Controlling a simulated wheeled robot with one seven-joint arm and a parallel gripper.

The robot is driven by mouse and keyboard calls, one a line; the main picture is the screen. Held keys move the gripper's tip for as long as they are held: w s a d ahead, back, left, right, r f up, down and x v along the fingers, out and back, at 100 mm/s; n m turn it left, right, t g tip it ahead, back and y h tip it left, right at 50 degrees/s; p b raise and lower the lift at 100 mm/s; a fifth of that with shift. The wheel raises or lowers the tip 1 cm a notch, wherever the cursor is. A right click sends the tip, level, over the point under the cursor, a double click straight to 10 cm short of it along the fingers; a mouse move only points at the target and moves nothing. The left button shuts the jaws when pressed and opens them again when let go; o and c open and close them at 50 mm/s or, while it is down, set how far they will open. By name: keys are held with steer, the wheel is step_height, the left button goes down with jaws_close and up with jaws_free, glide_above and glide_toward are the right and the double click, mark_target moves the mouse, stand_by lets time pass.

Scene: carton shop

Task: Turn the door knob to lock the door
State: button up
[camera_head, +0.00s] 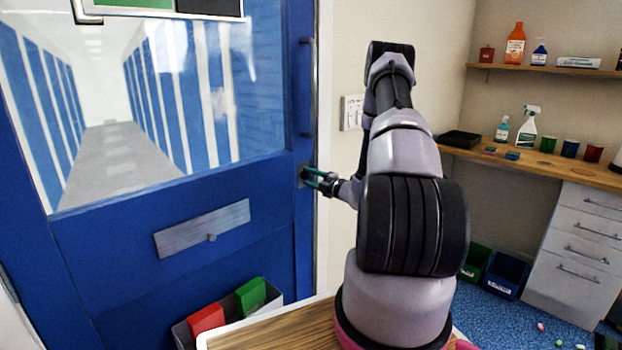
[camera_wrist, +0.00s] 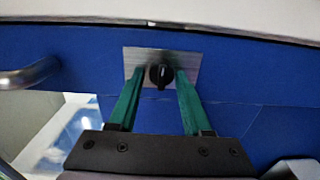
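The blue door (camera_head: 170,260) fills the left of the head view, with a window in its upper part. In the wrist view a small black knob (camera_wrist: 160,74) sits on a metal plate (camera_wrist: 137,58) on the door (camera_wrist: 235,75). My gripper (camera_wrist: 157,82) has its two green fingers apart, one on each side of the knob, with a gap visible beside it. I cannot tell how far the fingertips reach around it. In the head view my gripper (camera_head: 312,176) is at the door's right edge and hides most of the knob.
A vertical door handle (camera_head: 308,88) is above my gripper; it also shows in the wrist view (camera_wrist: 28,76). A light switch (camera_head: 351,112) is on the wall. A bin with red and green items (camera_head: 247,298) is low at the door. A counter (camera_head: 560,170) with bottles stands right.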

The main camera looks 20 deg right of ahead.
steer(key=shift+o, duration=0.9)
steer(key=shift+a, duration=0.1)
steer(key=shift+s+d, duration=0.2)
steer(key=shift+d, duration=0.05)
steer(key=v, duration=1)
steer(key=shift+s, duration=0.25)
steer(key=shift+r, duration=0.1)
